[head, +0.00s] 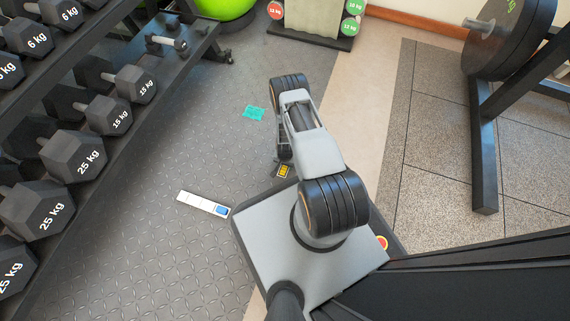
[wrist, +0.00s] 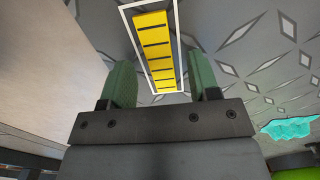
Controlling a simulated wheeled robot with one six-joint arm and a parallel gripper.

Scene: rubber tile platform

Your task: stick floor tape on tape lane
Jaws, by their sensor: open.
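The floor tape is a yellow strip with black bars (wrist: 153,45). In the wrist view it lies lengthwise inside the white-outlined tape lane (wrist: 177,25), roughly parallel to its long sides. In the head view only a small part of the tape (head: 284,171) shows beside my arm. My gripper (wrist: 160,68) is open, its two green fingers on either side of the strip's near end in the picture, with gaps to both. I cannot tell how high the fingers are above the floor.
A white strip with a blue end (head: 203,204) lies on the dark diamond-plate floor. A teal crumpled cloth (head: 254,112) lies near my arm. A dumbbell rack (head: 150,75) stands left, and a weight-plate stand (head: 484,150) right.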

